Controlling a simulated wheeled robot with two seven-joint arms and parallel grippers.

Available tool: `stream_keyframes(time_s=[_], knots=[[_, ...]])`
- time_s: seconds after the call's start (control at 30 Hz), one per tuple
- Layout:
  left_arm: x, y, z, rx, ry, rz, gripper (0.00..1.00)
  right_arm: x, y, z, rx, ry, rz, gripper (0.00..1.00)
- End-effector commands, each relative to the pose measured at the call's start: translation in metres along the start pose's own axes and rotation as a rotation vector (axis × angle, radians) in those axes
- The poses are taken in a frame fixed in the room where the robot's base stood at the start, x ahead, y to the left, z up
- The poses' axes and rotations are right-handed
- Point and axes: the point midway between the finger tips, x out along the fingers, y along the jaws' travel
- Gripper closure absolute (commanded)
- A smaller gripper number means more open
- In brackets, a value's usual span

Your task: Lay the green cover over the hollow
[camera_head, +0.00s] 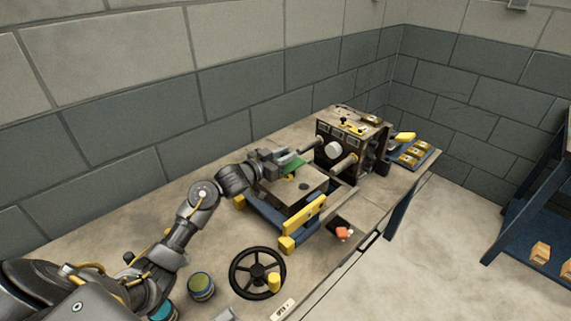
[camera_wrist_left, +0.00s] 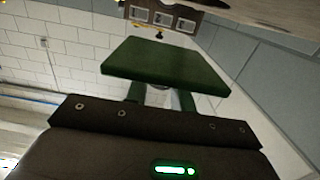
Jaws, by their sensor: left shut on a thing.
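My left gripper (camera_head: 283,159) reaches in from the left and is shut on the green cover (camera_head: 294,165). In the left wrist view the green cover (camera_wrist_left: 165,68) is a flat, dark green plate beyond the gripper's body, with the left fingers (camera_wrist_left: 160,97) at its near edge. In the head view the gripper holds it near the back of a pale-topped block (camera_head: 318,182). A small dark round hollow (camera_head: 303,186) shows in the block's top, in front of the cover and uncovered. I cannot tell how high the cover is. My right gripper is not in view.
A dark machine housing (camera_head: 345,135) with pale rods stands just right of the block. Yellow-ended blue rails (camera_head: 268,215) flank the block. A black handwheel (camera_head: 257,273), a tin (camera_head: 201,286) and a red-orange piece (camera_head: 344,233) lie nearer. A blue tray (camera_head: 428,162) holds brass pieces.

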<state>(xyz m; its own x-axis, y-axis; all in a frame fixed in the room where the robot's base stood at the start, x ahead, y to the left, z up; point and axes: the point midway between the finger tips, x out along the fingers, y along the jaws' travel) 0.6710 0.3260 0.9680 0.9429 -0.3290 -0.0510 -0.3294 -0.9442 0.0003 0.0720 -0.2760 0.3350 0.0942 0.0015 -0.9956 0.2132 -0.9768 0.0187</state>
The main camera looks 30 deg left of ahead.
Motion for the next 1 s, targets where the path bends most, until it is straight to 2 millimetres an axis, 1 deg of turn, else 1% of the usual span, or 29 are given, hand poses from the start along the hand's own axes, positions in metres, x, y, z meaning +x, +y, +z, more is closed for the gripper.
stream_keyframes(time_s=[0.07,0.13,0.2,0.33,0.67,0.97,1.0], knots=[[0.002,-0.001,0.002,-0.001,0.001,0.0,0.99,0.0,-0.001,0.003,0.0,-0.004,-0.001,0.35],[0.006,-0.003,0.009,-0.002,-0.002,0.0,0.99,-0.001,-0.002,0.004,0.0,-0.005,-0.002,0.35],[0.005,-0.002,0.02,-0.004,-0.004,-0.001,0.99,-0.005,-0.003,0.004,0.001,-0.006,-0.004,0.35],[0.006,-0.002,0.033,-0.001,-0.001,-0.001,0.99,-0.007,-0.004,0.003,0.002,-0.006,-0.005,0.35],[0.006,-0.002,0.037,0.001,0.001,-0.001,0.99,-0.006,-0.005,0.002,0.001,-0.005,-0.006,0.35],[0.006,-0.003,0.047,0.001,-0.001,-0.002,0.99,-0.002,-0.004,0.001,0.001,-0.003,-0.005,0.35],[0.006,-0.003,0.047,0.001,-0.001,-0.002,0.74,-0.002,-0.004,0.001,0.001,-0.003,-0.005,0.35]])
